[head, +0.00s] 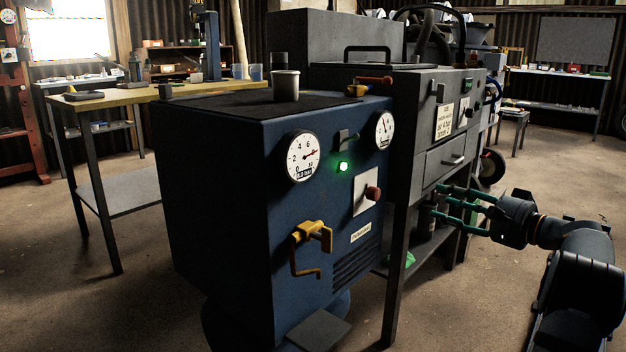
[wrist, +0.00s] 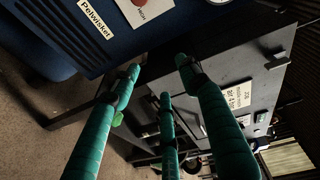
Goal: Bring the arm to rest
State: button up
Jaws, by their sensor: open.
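My arm (head: 583,275) reaches in from the lower right of the head view, bent, with its end pointing left. My gripper (head: 440,202) has green fingers that are spread apart, with nothing between them. It is in front of the grey workbench cabinet, below its drawer (head: 445,159). In the wrist view my gripper (wrist: 160,78) shows three green fingers, apart and empty, with the cabinet and the blue machine behind them. I cannot tell the exact gap between the fingertips and the cabinet.
The blue machine (head: 225,190) has gauges, a green lamp (head: 343,167) and a yellow tap (head: 311,236) jutting from its front. A metal cup (head: 286,86) stands on top. A wooden table (head: 125,97) stands at left. The floor (head: 545,165) at right is largely clear.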

jog(key=d+h, duration=0.1)
jog(key=d, duration=0.3)
jog(key=s+a+f+g+y+b, duration=0.1)
jog(key=a+f+g, duration=0.1)
jog(key=a+f, duration=0.4)
jog(key=s+a+f+g+y+b, duration=0.1)
jog(key=a+f+g+b, duration=0.1)
jog(key=a+f, duration=0.4)
jog(key=shift+s+a+f+y, duration=0.2)
jog(key=shift+s+a+y, duration=0.15)
jog(key=shift+a, duration=2.2)
jog(key=shift+s, duration=0.1)
